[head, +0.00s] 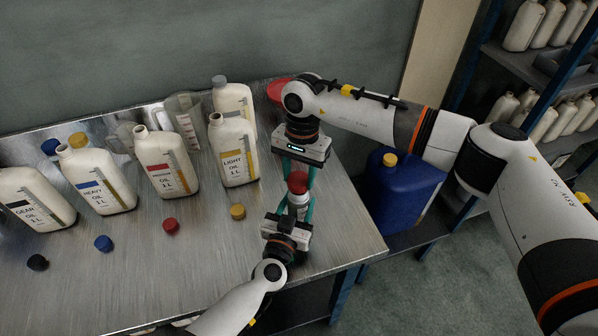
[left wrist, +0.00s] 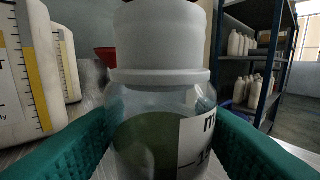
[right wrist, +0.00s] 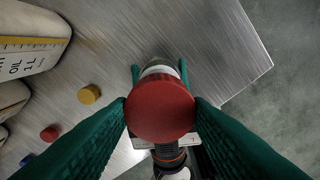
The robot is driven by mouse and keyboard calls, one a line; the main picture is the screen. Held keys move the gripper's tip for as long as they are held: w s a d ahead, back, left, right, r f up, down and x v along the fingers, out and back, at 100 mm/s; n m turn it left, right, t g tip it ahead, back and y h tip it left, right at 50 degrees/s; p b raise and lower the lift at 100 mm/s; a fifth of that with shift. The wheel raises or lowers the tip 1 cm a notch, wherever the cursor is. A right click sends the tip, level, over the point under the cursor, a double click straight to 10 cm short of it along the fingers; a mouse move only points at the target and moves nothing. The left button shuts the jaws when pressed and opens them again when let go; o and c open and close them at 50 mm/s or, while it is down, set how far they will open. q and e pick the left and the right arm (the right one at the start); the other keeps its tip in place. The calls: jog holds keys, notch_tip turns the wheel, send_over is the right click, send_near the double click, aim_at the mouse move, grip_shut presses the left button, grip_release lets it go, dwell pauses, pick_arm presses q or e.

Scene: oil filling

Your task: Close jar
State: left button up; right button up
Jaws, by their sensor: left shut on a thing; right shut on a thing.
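A small clear jar with dark green contents (left wrist: 150,140) and a white neck (left wrist: 160,40) stands upright at the right of the metal table. My left gripper (head: 299,212) is shut around the jar body from the front, with green fingers on both sides. A red lid (right wrist: 160,107) is between the fingers of my right gripper (head: 298,178), which reaches down from above and is shut on it. The lid, also in the head view (head: 297,182), is directly over the jar's white top. I cannot tell whether it is seated; the red lid does not show in the left wrist view.
Several white oil bottles (head: 235,152) stand to the left, with loose caps in front, including a yellow cap (head: 238,211) and a red cap (head: 171,225). A red bowl-like thing (head: 279,91) is behind my right gripper. A blue canister (head: 400,190) stands beyond the table's right edge.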

aim_at(299, 205)
jog(key=shift+f, duration=0.1)
jog(key=shift+f, duration=0.8)
jog(key=shift+f, duration=0.55)
